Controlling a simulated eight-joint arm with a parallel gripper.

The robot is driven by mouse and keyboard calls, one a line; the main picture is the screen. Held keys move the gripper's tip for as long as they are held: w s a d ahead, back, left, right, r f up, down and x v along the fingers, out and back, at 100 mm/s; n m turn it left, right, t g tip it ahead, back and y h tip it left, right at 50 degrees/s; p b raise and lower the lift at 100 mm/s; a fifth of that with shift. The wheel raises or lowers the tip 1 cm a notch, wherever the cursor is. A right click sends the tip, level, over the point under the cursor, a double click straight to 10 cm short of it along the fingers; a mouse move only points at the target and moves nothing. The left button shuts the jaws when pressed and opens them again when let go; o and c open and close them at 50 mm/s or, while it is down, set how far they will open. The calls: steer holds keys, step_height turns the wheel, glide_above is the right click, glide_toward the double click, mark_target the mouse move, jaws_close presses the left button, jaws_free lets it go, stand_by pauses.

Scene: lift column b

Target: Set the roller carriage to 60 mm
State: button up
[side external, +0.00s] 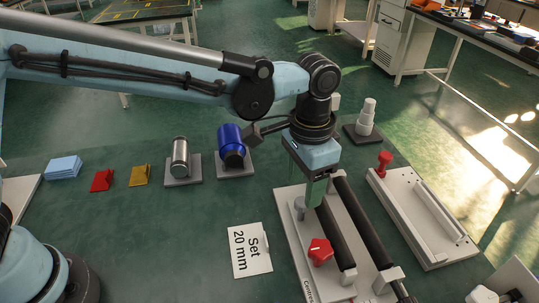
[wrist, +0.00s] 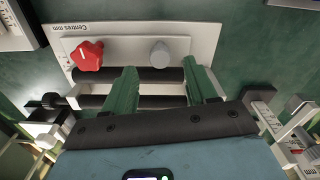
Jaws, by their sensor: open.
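The roller fixture is a white base plate (side external: 288,222) with two parallel black rollers, the left roller (side external: 333,237) and the right roller (side external: 362,222). In the wrist view the rollers, one nearer the plate (wrist: 110,75) and one farther from it, run across below a red star knob (wrist: 88,55) and a grey round post (wrist: 160,52). The knob also shows in the side view (side external: 320,252). A "Centres mm" label (wrist: 70,28) is on the plate; its scale reading is too small to tell. My gripper (wrist: 160,72) is open, green fingers apart over the rollers; contact cannot be told.
A white card (side external: 250,250) left of the fixture reads "Set 20 mm". A white tray-like fixture (side external: 422,215) with a red knob (side external: 385,160) stands at right. Blue (side external: 230,140) and metal (side external: 180,152) cylinders stand behind left. Bare green surface lies left of the card.

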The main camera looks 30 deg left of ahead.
step_height(320, 180, up, 8)
steer(key=shift+r, duration=0.2)
stand_by(0.3)
steer(key=s+a+r+n+t+h, duration=0.1)
steer(key=s+a+n+t, duration=0.15)
steer(key=a, duration=1.15)
steer(key=s+a+f+n+t, duration=0.2)
steer(key=s+a, duration=0.1)
steer(key=a, duration=0.3)
steer(key=s+a+f+n+t+y, duration=0.1)
steer(key=s+a+f+n+t, duration=0.1)
steer(key=a, duration=0.4)
steer(key=shift+s+a+f+t, duration=0.35)
steer(key=shift+s+a+f, duration=0.05)
steer(key=shift+s+f, duration=0.45)
steer(key=shift+r, duration=0.1)
